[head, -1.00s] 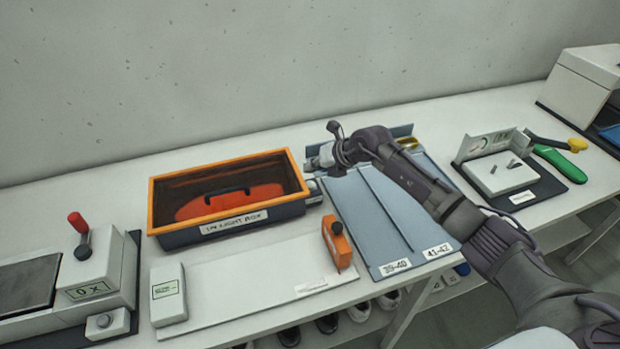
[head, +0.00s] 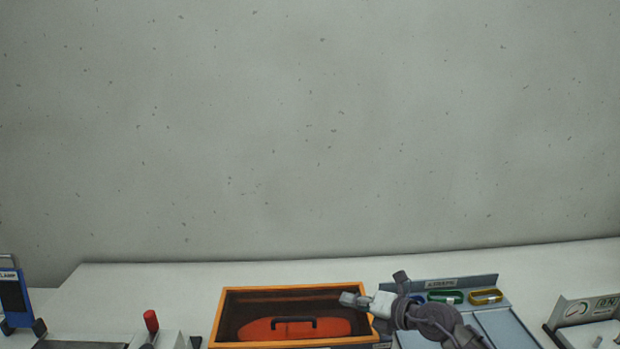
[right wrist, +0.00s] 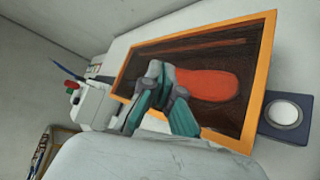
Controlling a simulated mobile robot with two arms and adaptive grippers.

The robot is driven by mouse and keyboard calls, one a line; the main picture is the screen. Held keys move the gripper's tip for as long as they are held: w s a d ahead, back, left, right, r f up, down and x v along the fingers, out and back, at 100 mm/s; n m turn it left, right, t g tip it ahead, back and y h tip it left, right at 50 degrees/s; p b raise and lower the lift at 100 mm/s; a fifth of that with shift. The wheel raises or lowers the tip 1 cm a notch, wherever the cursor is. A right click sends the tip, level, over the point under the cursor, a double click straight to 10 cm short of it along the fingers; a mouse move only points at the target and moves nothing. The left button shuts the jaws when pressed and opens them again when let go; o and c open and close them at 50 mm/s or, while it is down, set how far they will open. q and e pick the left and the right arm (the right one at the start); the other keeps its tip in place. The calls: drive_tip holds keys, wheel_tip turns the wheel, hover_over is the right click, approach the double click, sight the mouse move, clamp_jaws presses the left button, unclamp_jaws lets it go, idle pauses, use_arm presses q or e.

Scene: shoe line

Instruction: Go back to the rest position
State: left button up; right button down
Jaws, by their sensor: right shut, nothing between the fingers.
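My right gripper (head: 354,300) shows low in the head view, at the right part of the orange-rimmed box (head: 290,288). It is shut and empty. In the right wrist view its teal and grey fingers (right wrist: 155,72) are together in front of the box (right wrist: 262,80). A red sole-shaped piece with a dark handle (head: 270,329) lies in the box; it also shows in the right wrist view (right wrist: 212,85). I cannot tell the exact height of the gripper over the box. My left gripper is in neither view.
A blue-grey sorting tray (head: 505,325) with a green ring (head: 445,297) and a yellow ring (head: 486,297) stands right of the box. A red-knobbed device (head: 151,321) is at the left. A grey wall (head: 310,130) rises behind the table.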

drive_tip(key=s+r+m+t+h, duration=0.1)
drive_tip(key=s+r+m+t, duration=0.5)
drive_tip(key=r+m+t, duration=0.45)
drive_tip(key=s+d+f+m+g+h, duration=0.9)
drive_tip(key=s+d+f+m+h, duration=0.35)
drive_tip(key=s+f+m, duration=0.55)
drive_tip(key=s+a+f+m+g+y, duration=0.1)
drive_tip(key=s+a+f+g+y, duration=0.2)
drive_tip(key=s, duration=0.5)
drive_tip(key=s+f+m+g+y, duration=0.1)
drive_tip(key=s+f+m+g, duration=0.1)
drive_tip(key=s+g, duration=0.45)
wheel_tip(320, 180, down, 28)
drive_tip(key=s+b, duration=0.2)
drive_tip(key=s, duration=0.1)
drive_tip(key=s+d+f, duration=0.2)
drive_tip(key=s+f, duration=1.4)
drive_tip(key=f, duration=0.1)
drive_tip(key=shift+s+d+f+n+g+h+b, duration=0.15)
drive_tip(key=shift+d+n+g+h+b, duration=0.15)
drive_tip(key=shift+d+n+h+b, duration=0.1)
